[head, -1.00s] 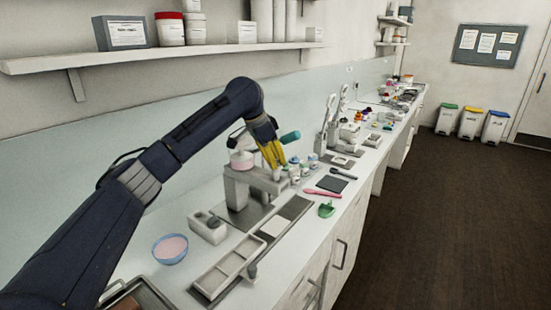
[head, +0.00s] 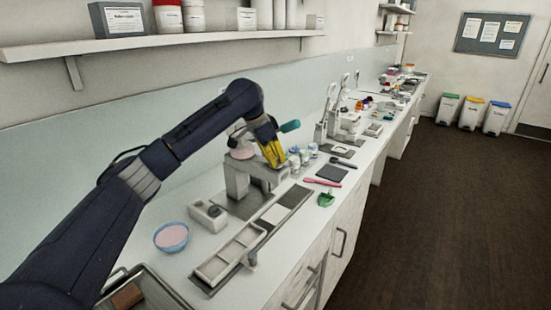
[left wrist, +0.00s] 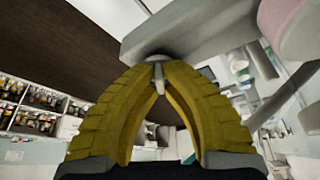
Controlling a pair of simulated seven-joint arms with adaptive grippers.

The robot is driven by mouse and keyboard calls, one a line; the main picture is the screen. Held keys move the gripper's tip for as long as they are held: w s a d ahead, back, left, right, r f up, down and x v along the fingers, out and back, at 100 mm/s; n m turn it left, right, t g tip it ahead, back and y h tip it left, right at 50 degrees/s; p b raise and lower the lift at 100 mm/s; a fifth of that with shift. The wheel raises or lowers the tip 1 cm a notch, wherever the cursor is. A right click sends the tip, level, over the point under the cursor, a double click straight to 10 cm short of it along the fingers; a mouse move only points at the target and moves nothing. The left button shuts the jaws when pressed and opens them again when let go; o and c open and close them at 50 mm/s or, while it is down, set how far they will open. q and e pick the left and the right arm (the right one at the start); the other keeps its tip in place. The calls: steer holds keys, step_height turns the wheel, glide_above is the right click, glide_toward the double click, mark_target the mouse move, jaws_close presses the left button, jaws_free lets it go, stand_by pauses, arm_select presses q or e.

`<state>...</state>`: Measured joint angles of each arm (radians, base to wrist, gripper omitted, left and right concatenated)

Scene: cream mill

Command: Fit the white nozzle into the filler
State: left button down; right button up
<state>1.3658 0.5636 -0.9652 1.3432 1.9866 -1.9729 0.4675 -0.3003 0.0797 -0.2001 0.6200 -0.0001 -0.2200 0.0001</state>
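The filler (head: 236,182) is a pale grey stand on the bench with a pink-filled hopper (head: 242,153) on top. My left gripper (head: 276,163) has yellow fingers and is at the right end of the filler's arm. In the left wrist view the fingertips (left wrist: 158,72) meet around the small white nozzle (left wrist: 158,76), close against a round fitting (left wrist: 155,57) on the filler's arm (left wrist: 190,25). Whether the nozzle is seated in that fitting I cannot tell. The fingers hide much of it. My right gripper is not in view.
A bowl of pink cream (head: 171,237), a grey block with a hollow (head: 208,216) and a long pale tray (head: 222,262) stand at the near left. Small jars (head: 304,157), a pink spatula (head: 322,182) and a green scoop (head: 326,200) lie right of the filler.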

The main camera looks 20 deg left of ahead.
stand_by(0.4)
arm_select(q)
steer(key=c, duration=1.5)
jaws_free()
steer(key=shift+r, duration=2.95)
steer(key=shift+f, duration=0.1)
steer(key=shift+f, duration=2.8)
steer(key=shift+r, duration=0.1)
steer(key=shift+r, duration=4.7)
